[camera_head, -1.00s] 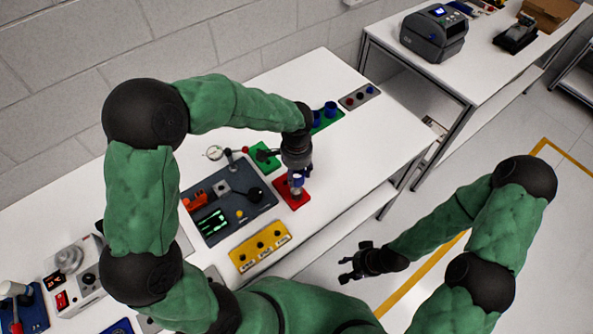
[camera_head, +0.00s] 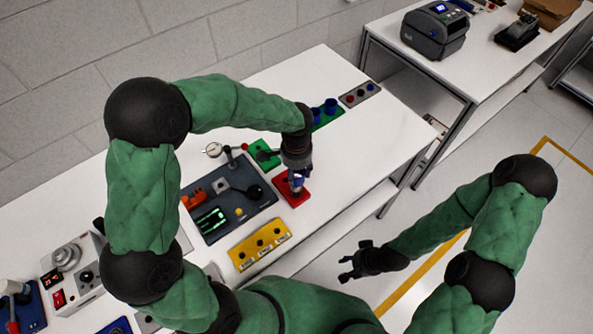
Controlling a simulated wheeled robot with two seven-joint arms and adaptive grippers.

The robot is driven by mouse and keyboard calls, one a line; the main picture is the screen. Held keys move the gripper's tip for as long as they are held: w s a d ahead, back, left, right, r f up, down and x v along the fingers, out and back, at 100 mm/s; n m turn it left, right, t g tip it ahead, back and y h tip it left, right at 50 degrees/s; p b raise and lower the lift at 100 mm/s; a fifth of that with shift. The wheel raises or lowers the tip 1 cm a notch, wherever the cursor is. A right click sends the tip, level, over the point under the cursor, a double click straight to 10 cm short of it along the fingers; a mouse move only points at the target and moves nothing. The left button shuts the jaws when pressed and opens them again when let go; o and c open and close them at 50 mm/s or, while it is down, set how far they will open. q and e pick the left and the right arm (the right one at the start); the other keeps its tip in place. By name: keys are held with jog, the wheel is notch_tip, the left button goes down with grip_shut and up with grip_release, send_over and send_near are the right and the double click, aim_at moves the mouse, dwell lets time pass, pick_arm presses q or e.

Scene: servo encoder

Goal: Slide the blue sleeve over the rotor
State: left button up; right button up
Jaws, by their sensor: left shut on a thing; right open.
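My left gripper (camera_head: 298,182) is shut and points down over the red base (camera_head: 281,187) near the table's front edge. A small dark blue piece shows between its fingertips, which I take for the blue sleeve; the fingers cover most of it. The rotor is hidden by the gripper, so I cannot tell whether the sleeve is around it. Two more blue cylinders (camera_head: 331,106) stand on the green block (camera_head: 322,122) behind my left wrist. My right gripper (camera_head: 359,262) is open and empty, off the table's front side above the floor.
A dark fixture plate (camera_head: 232,223) with several parts lies left of the red base, with a yellow block (camera_head: 260,246) in front. A grey block with buttons (camera_head: 360,94) sits at the back. The white table (camera_head: 370,140) is clear to the right.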

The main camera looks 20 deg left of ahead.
pick_arm(q)
jog(key=shift+f+b, duration=0.35)
jog(key=shift+f, duration=0.25)
jog(key=shift+f, duration=0.15)
jog(key=shift+f+b, duration=0.65)
jog(key=shift+f, duration=0.1)
jog(key=shift+f, duration=0.2)
dwell(0.3)
jog(key=shift+f+b, duration=0.6)
jog(key=shift+f, duration=0.05)
jog(key=shift+f, duration=0.15)
jog(key=o, duration=1)
jog(key=shift+c, duration=0.2)
